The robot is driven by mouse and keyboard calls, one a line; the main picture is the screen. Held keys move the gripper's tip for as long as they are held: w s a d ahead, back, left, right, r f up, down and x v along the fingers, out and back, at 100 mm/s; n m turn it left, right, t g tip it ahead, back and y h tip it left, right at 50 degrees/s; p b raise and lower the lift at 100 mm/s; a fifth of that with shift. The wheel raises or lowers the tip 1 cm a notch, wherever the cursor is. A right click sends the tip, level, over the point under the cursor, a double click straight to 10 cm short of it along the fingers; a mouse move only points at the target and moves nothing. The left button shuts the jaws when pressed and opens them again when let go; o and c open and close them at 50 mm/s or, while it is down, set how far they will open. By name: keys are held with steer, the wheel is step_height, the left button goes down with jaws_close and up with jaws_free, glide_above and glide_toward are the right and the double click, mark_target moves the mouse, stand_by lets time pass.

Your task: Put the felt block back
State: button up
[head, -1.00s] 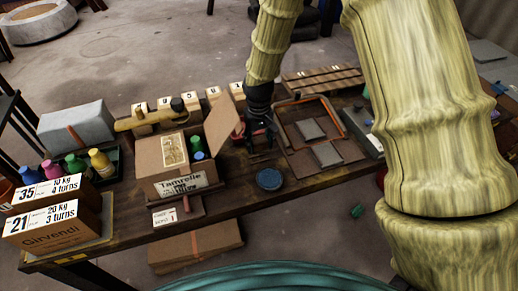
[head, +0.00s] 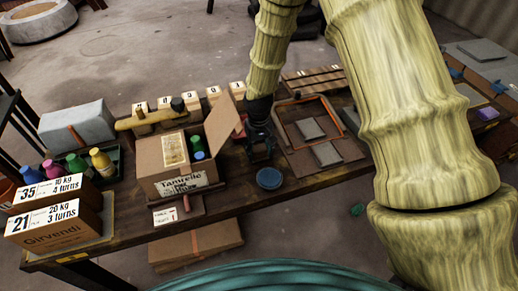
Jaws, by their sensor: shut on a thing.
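My gripper (head: 260,150) points down over the workbench, between the open carton (head: 165,187) and a brown tray with an orange-edged frame (head: 341,150). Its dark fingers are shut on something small. The fingers hide most of it, and I cannot make out its shape or colour. Two grey square pads lie in the tray, one farther back (head: 312,129) and one nearer (head: 326,153). I cannot tell from this view which thing is the felt block.
A round blue dish (head: 269,179) stands on the bench just in front of my gripper. Small bottles (head: 101,162) and a grey block (head: 78,126) stand at the left. Numbered blocks (head: 214,95) line the back. My arm hides part of the right side.

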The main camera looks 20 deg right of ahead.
mark_target(259, 147)
steer(key=shift+f, duration=0.1)
steer(key=o, duration=1)
steer(key=shift+r+b, duration=0.85)
steer(key=shift+r, duration=5.55)
